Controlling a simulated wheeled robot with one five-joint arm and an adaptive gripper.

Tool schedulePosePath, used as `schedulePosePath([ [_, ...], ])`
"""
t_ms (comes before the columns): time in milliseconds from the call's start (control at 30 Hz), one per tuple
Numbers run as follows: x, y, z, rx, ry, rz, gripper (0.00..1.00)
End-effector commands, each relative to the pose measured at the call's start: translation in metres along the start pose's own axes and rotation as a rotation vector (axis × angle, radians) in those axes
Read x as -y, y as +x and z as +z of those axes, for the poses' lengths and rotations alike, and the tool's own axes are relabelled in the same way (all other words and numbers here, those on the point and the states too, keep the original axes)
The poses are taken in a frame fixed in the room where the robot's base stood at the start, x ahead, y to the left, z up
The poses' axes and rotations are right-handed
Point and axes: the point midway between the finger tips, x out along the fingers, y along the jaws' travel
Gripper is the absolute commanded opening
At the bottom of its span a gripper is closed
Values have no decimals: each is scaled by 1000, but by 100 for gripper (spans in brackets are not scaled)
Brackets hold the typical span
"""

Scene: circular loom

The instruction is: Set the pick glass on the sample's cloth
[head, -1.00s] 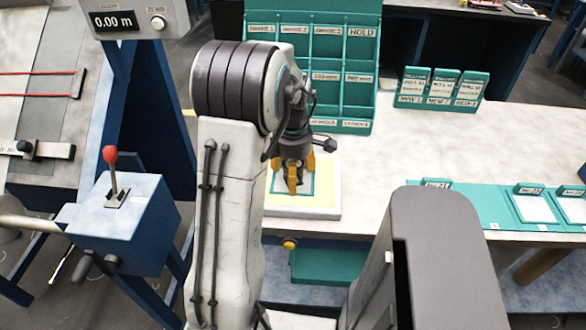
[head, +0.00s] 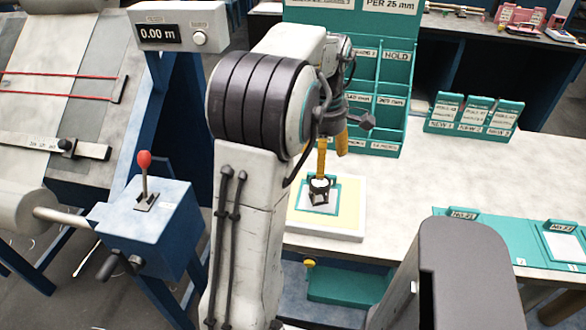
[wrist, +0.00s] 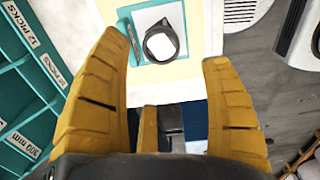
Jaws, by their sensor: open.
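The pick glass (head: 319,186), a small dark folding stand with a pale top, stands upright on the white cloth sample (head: 328,208) inside a teal frame. In the wrist view the pick glass (wrist: 161,44) lies over the near part of the cloth (wrist: 146,20), close to the frame's edge. The cloth rests on a pale yellow pad. My gripper (head: 331,164) is open and empty, its orange fingers above and just beyond the glass. In the wrist view my gripper's fingers (wrist: 165,50) are spread wide, with the glass beyond them and nothing held.
A teal rack (head: 375,85) with labelled compartments stands behind the pad. Small teal card holders (head: 472,117) and a teal sample tray (head: 490,238) are to the right. A blue box with a red-knobbed lever (head: 144,160) is at left. The bench middle is clear.

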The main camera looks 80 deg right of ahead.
Motion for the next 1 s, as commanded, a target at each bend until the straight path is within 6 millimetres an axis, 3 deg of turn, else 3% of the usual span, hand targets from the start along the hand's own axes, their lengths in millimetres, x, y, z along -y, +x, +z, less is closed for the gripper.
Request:
schedulePosePath([
  [333, 0, -4, -1, 0, 0, 0, 72],
  [467, 2, -6, -16, 0, -3, 6, 72],
  [567, 7, -12, -47, -1, -3, 21, 72],
  [733, 37, -24, -128, -17, 8, 61, 72],
  [900, 92, -33, -203, -57, 28, 99, 72],
  [1000, 131, -35, -236, -91, 42, 113, 72],
])
